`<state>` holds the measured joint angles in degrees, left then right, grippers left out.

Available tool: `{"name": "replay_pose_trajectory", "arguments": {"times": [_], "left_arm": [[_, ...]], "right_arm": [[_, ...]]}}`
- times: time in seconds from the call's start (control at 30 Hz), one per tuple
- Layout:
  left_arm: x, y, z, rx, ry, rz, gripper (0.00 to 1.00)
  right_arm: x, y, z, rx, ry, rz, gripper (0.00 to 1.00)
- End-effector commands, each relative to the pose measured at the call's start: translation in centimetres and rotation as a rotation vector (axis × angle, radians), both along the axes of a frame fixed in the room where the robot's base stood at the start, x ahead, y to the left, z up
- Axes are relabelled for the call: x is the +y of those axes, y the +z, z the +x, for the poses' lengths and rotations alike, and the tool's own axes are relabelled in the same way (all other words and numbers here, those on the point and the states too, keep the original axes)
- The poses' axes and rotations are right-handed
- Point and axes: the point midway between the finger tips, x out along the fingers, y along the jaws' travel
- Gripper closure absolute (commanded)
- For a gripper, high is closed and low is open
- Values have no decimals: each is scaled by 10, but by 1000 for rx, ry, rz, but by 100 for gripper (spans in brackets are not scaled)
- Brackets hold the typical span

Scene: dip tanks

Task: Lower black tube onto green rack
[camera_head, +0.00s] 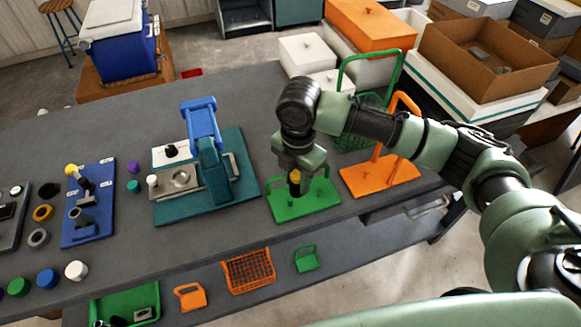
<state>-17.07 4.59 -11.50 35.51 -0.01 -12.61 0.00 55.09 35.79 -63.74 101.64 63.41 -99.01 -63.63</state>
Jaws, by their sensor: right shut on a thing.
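My right gripper (296,169) reaches in from the right and points down. It is shut on a dark tube (295,188), which shows a yellow part (295,177) just below the jaws. The tube is upright over the green rack (316,208), a flat green plate on the grey bench with a low frame. The gripper hides the tube's upper part and some of the rack behind it. I cannot tell whether the tube's lower end touches the rack. My left gripper is not in view.
An orange stand (402,178) with a tall handle is right of the rack. A teal-based device (232,193) with a blue lever is to the left. A green basket (352,137) stands behind. Orange and green baskets (247,271) lie on a lower level in front.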

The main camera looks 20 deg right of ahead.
Motion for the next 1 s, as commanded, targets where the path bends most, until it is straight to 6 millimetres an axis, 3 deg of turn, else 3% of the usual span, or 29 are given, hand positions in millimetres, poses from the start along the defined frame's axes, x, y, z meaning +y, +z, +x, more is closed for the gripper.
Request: {"name": "replay_pose_trajectory", "arguments": {"times": [0.3,0.5,0.7,1.0], "left_arm": [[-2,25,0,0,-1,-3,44],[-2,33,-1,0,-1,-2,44],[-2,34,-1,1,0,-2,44],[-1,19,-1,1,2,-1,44]], "right_arm": [[5,-7,22,1,600,1,100],[6,-13,31,-1,877,2,100],[6,-17,34,-3,994,1,100],[6,-33,34,-3,1004,1,100]]}}
